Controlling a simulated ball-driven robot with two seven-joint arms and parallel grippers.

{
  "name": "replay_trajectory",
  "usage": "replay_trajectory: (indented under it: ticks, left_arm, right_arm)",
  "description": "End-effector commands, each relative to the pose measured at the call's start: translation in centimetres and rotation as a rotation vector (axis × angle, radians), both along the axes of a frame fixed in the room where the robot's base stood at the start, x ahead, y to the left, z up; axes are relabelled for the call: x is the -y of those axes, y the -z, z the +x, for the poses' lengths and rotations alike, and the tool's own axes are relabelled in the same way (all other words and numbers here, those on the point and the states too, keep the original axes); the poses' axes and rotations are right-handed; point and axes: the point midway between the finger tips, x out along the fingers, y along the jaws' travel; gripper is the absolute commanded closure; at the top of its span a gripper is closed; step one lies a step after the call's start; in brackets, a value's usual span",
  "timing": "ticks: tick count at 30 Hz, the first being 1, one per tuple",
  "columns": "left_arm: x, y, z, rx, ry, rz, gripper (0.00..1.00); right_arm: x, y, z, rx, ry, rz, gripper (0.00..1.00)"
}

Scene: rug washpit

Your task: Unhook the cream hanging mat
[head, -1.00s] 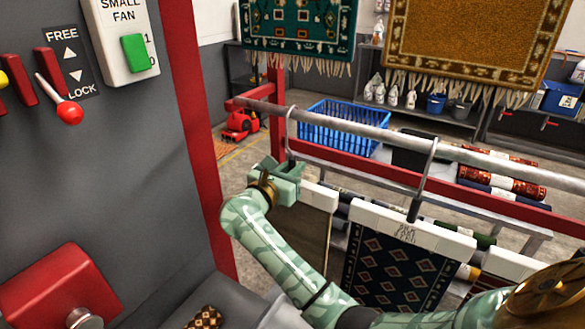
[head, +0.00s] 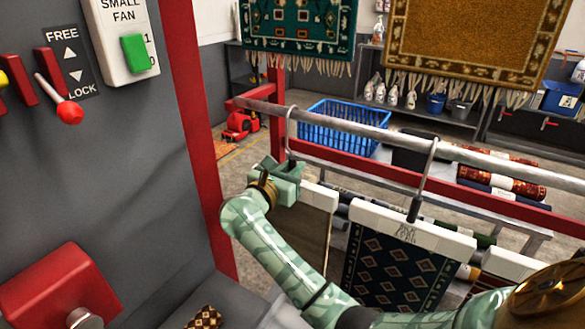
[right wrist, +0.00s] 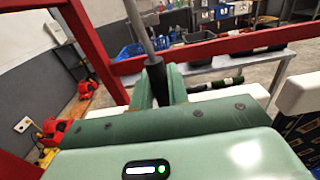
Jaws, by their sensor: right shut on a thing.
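The cream hanging mat (head: 309,236) hangs below the rail (head: 345,128), partly hidden behind my right arm; it looks dull tan here. Its white clamp bar (head: 320,196) sticks out to the right of my right gripper, and shows in the right wrist view (right wrist: 226,93). Its grey hook (head: 288,128) still loops over the rail near the rail's left end. My right gripper (head: 286,172) is shut on the dark grip (right wrist: 157,82) at the foot of this hook, just above the clamp bar. My left gripper is out of view.
A dark patterned mat (head: 395,270) hangs close on the right from its own hook (head: 426,170). A red post (head: 198,130) and a grey panel with levers stand left. Behind the rail are a red beam (head: 380,173), a blue basket (head: 342,126) and a bench with rolled rugs.

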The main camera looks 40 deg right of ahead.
Motion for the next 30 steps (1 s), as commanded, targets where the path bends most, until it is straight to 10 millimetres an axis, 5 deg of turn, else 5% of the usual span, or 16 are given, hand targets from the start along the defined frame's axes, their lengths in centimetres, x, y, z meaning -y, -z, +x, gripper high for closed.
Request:
replay_trajectory:
  ticks: [22, 30]
  left_arm:
    - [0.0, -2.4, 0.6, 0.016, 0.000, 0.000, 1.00]
    - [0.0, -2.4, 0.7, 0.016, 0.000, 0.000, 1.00]
  right_arm:
    - [0.0, -4.3, 0.0, 0.004, 0.000, -0.002, 1.00]
    - [0.0, -4.5, 0.0, 0.002, 0.000, -0.001, 1.00]
